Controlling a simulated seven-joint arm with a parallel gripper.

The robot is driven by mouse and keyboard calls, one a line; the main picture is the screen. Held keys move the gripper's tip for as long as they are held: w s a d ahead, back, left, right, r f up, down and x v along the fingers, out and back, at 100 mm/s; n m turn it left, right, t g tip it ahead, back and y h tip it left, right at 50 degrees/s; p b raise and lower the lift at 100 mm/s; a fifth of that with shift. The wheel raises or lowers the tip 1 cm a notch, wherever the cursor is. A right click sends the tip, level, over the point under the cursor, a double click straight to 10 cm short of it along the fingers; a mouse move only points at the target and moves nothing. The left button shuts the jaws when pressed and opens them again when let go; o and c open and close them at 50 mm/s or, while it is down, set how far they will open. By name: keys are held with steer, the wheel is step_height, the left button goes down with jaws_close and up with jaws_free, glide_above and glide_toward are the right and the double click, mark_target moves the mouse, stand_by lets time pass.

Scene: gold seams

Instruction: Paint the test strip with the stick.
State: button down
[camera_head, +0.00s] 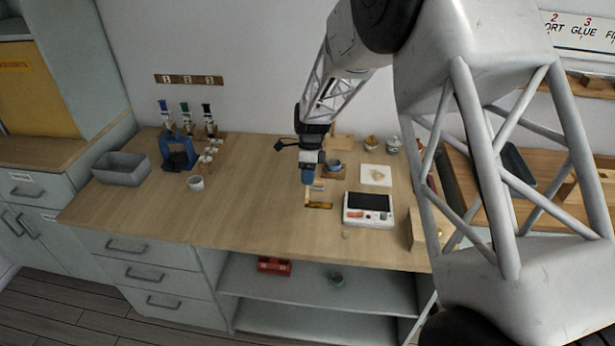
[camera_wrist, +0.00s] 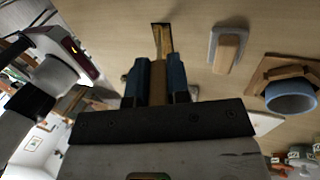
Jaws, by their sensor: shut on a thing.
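My gripper (camera_head: 308,178) points down over the middle of the bench. Its blue fingers (camera_wrist: 158,82) are shut on a slim wooden stick (camera_wrist: 158,52). The stick also shows below the fingers in the head view (camera_head: 307,195). The test strip (camera_head: 321,206) is a small dark and gold strip lying flat on the bench, just left of the white device. The stick's lower end is at the strip's left part; I cannot tell whether it touches. In the wrist view the stick covers much of the dark strip.
A white device with a dark screen (camera_head: 368,208) stands close on the right. A small grey holder with a wooden block (camera_wrist: 228,48) and a blue cup (camera_wrist: 290,98) are near the gripper. A pale square tile (camera_head: 376,175) lies behind. The bench's left middle is clear.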

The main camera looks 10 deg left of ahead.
steer(key=shift+d, duration=0.15)
steer(key=shift+d, duration=0.35)
steer(key=shift+d, duration=0.1)
steer(key=shift+d+f, duration=0.1)
steer(key=shift+d, duration=0.25)
stand_by(0.3)
steer(key=shift+d, duration=0.2)
steer(key=shift+d, duration=0.3)
steer(key=shift+d, duration=0.1)
steer(key=shift+d, duration=0.35)
